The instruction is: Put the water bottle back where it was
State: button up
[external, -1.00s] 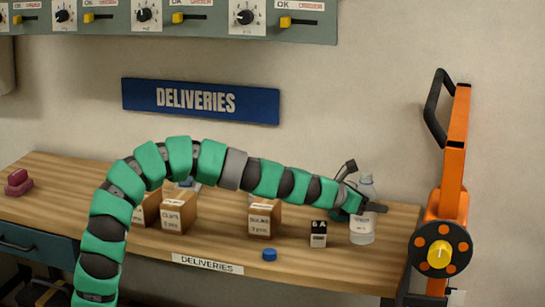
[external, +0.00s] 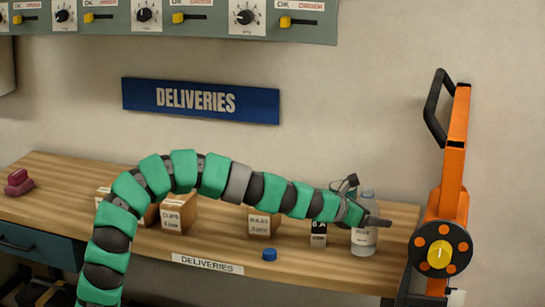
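The water bottle (external: 364,241) is clear with a white label and stands upright at the right end of the wooden table, in the external view. My gripper (external: 362,204) reaches it from the left. One dark finger lies across the front of the bottle and the other is behind its upper left, so the fingers are shut around its upper part. I cannot tell whether the bottle's base touches the tabletop.
A small black and white box (external: 318,239) is close left of the bottle. A blue cap (external: 269,254) lies near the front edge of the table (external: 330,273). Cardboard boxes (external: 263,226) stand further left. An orange lever device (external: 450,200) rises at the right.

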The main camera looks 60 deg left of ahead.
jog(key=shift+r, duration=0.1)
jog(key=p+v, duration=0.2)
jog(key=v, duration=1)
dwell(0.4)
jog(key=s+r+m+t+h, duration=0.2)
jog(key=s+r+m, duration=0.1)
jog(key=r+m, duration=0.8)
jog(key=s+r+m+t+h, duration=0.25)
jog(key=r+m, duration=0.45)
jog(key=r, duration=0.9)
jog(key=s+a+r+m+g+y, duration=0.1)
jog(key=s+r+m+y, duration=0.3)
jog(key=s+m, duration=0.9)
notch_tip(320, 180, up, 2)
jog(key=m+g, duration=0.1)
jog(key=m, duration=0.4)
jog(key=shift+g, duration=0.35)
